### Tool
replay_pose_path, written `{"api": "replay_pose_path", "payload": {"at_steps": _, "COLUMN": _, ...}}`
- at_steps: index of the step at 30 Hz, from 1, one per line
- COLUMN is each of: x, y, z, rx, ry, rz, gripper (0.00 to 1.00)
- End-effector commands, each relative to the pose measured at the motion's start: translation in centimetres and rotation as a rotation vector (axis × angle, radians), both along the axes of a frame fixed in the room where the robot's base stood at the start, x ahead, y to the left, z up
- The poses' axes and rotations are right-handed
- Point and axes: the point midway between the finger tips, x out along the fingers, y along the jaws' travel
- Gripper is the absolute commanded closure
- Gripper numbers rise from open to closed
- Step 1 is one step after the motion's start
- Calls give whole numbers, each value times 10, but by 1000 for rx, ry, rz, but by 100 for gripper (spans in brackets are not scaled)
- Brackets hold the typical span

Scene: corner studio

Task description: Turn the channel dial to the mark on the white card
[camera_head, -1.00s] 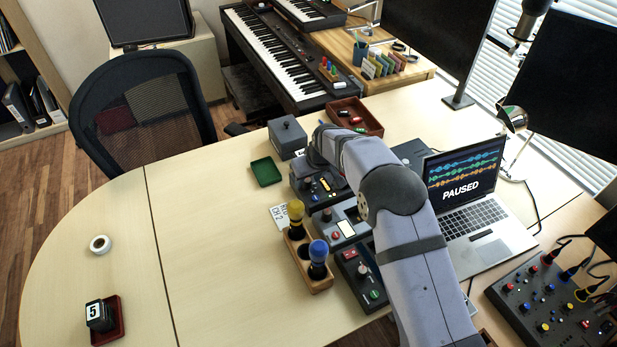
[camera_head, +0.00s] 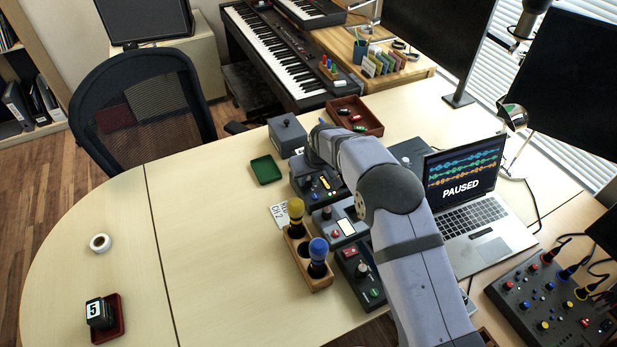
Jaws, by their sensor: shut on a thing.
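The white card (camera_head: 281,214) lies flat on the table, left of a dark channel unit (camera_head: 318,198) with an orange-lit display. Its print reads "CH 2", partly covered by the yellow-topped microphone. My gripper (camera_head: 313,158) is over the back of this unit, largely hidden by my own wrist. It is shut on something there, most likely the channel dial. The dial and my fingertips are hidden, so the dial's setting cannot be read.
A wooden rack (camera_head: 313,271) with yellow- and blue-topped microphones stands in front. A grey box (camera_head: 287,135), green tray (camera_head: 266,170) and red-brown tray (camera_head: 356,117) are behind. A laptop (camera_head: 473,212) is at right. The left table is mostly clear.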

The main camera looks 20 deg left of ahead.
Motion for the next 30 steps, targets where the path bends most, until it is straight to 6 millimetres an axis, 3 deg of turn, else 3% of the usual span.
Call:
{"api": "replay_pose_path", "payload": {"at_steps": 21, "x": -2, "y": 4, "z": -2, "rx": 0, "ry": -2, "rz": -519, "gripper": 100}}
{"api": "replay_pose_path", "payload": {"at_steps": 30, "x": -2, "y": 5, "z": -1, "rx": 0, "ry": -1, "rz": -641, "gripper": 100}}
